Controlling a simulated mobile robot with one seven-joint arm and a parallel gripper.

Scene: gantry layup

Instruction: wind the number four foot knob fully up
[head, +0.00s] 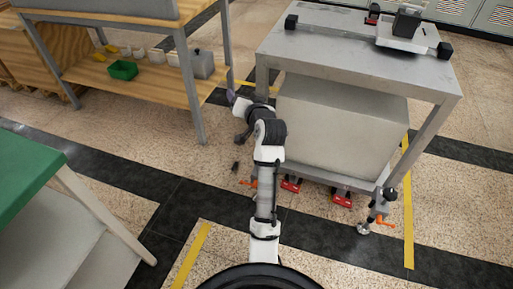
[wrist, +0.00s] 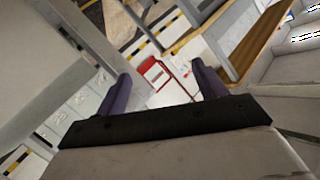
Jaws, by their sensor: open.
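The grey gantry table (head: 355,52) stands right of centre in the head view. At its near right leg is a foot with a black knob (head: 390,193), an orange lever (head: 381,221) and a round pad (head: 363,229) on the floor. Another orange lever (head: 247,183) shows low by the near left leg, partly behind my arm. No number is readable, so I cannot tell which foot is number four. My gripper (head: 233,97) is beside the table's near left corner, away from the black knob. In the wrist view my gripper (wrist: 163,87) is open and empty between its purple fingers.
A large grey box (head: 340,125) fills the space under the table, with red parts (head: 342,201) below it. A wooden-shelf bench (head: 140,85) holds a green bin (head: 123,70) at left. A green-topped table (head: 28,175) stands near left.

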